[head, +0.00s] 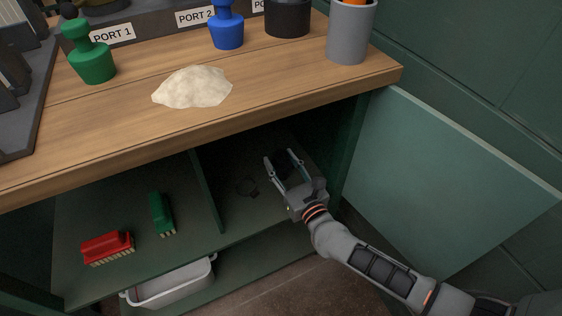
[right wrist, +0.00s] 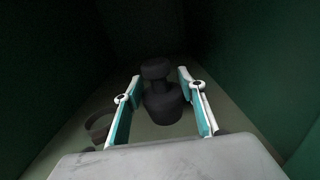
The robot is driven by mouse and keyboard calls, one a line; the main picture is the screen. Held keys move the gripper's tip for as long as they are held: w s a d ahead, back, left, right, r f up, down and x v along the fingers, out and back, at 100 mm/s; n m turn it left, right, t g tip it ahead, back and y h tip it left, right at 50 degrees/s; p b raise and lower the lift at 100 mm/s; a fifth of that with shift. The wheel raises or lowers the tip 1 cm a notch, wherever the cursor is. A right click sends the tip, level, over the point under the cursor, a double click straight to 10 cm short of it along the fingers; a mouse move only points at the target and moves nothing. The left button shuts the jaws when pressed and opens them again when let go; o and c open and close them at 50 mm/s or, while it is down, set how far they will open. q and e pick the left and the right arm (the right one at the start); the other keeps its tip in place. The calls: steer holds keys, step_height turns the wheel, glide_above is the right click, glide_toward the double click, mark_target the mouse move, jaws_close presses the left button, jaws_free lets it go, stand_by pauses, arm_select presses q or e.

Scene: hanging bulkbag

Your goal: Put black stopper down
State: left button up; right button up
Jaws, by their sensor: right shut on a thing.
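The black stopper (right wrist: 161,103) stands upright between the two fingers of my right gripper (right wrist: 160,82) in the right wrist view. In the head view my right gripper (head: 284,163) reaches into the right compartment of the cabinet under the bench, and the stopper is a dark shape between its fingers, hard to make out. My right gripper is shut on the stopper. The stopper's base appears at or close to the shelf; I cannot tell if it touches. My left gripper is not in view.
A dark ring-like object (head: 247,187) lies on the shelf left of my gripper. A divider (head: 207,190) separates off a red brush (head: 107,248) and green brush (head: 162,213). The cabinet door (head: 450,180) stands open at right. The wooden benchtop (head: 290,85) overhangs the shelf.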

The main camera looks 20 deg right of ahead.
mark_target(294, 182)
steer(key=o, duration=1.2)
steer(key=shift+f, duration=0.1)
steer(key=shift+c, duration=0.2)
steer(key=shift+s, duration=0.4)
steer(key=s, duration=0.4)
steer(key=s+p, duration=0.1)
steer(key=s, duration=0.1)
steer(key=shift+d+r, duration=0.1)
steer(key=shift+r, duration=0.15)
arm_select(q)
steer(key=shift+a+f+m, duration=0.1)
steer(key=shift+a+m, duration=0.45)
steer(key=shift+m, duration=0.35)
arm_select(e)
steer(key=shift+s+f, duration=0.1)
steer(key=shift+s, duration=0.3)
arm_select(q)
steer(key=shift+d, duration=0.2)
